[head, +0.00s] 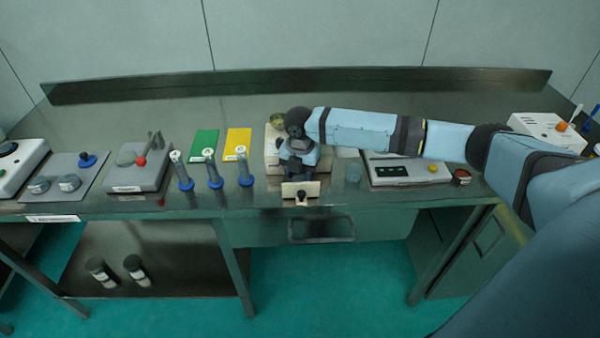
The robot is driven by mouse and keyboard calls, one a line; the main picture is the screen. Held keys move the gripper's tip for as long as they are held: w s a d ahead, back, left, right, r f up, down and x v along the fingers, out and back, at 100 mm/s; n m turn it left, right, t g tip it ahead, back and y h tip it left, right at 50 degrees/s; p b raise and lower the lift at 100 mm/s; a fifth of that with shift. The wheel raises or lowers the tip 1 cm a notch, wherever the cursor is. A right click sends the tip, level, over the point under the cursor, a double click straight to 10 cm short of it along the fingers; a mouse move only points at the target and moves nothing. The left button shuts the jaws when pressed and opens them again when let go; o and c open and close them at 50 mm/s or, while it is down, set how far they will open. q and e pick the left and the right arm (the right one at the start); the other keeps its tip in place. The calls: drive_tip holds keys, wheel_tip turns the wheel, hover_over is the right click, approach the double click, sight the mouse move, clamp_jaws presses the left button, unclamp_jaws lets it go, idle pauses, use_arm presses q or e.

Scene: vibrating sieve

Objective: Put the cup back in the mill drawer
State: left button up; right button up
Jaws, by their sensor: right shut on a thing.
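The mill (272,150) is a pale box on the bench, partly hidden behind my right arm. Its beige drawer front (290,190) stands out toward me, with a dark knob (302,199) that is free of my fingers. My right gripper (300,175) points down just behind the drawer front. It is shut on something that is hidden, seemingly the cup. I cannot tell whether the held thing touches the drawer floor. My left gripper is not in view.
Blue-based cylinders (214,172) stand left of the mill, near green (204,143) and yellow (238,143) pads. A bluish translucent vessel (352,173) and a flat device (408,170) are to the right. The back bench is clear.

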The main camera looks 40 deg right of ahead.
drive_tip(key=shift+f, duration=0.1)
drive_tip(key=o, duration=0.9)
wheel_tip(320, 180, up, 12)
idle(0.3)
